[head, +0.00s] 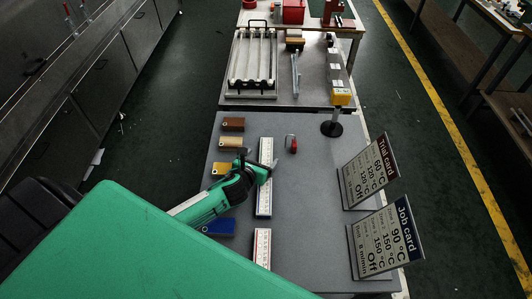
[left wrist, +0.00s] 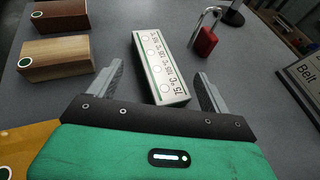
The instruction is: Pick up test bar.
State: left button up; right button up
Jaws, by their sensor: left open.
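A pale bar with round spots and printed temperatures, which I take as the test bar (head: 266,148), lies on the grey table. In the left wrist view the bar (left wrist: 156,62) lies lengthwise, its near end between the spread fingers of my left gripper (left wrist: 158,85). No finger clearly touches it. In the head view my open left gripper (head: 257,165) is over the bar and hides part of it. A white marked strip with a blue end (head: 264,195) shows below the gripper; I cannot tell whether it is separate. My right gripper is not in view.
Brown (head: 233,124), tan (head: 230,142), yellow (head: 219,169) and blue (head: 218,227) blocks line the left side. A red padlock (head: 291,144) is right of the bar. A red-ended marked strip (head: 262,240) lies nearer. Two card stands (head: 370,170) are at right.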

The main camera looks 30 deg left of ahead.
aim_at(266, 152)
pick_arm(q)
jog(key=shift+x, duration=2)
jog(key=shift+a+r, duration=0.1)
jog(key=c, duration=1.4)
